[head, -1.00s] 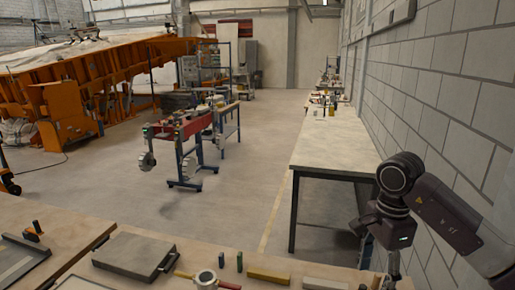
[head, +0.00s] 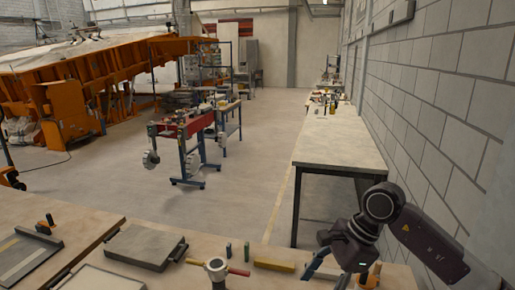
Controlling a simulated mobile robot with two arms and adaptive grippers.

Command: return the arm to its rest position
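My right arm comes in from the right edge, with its dark wrist bent over the front workbench (head: 225,272). My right gripper (head: 326,279) hangs low over the right part of the bench, at the bottom of the head view. Its two fingers look spread apart, and I see nothing between them. The lower fingertip is near the picture's bottom edge. My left arm and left gripper are not in view.
An orange item (head: 374,274) stands beside my gripper. A long table (head: 340,145) runs along the block wall (head: 440,110). Open floor (head: 245,190) lies beyond.

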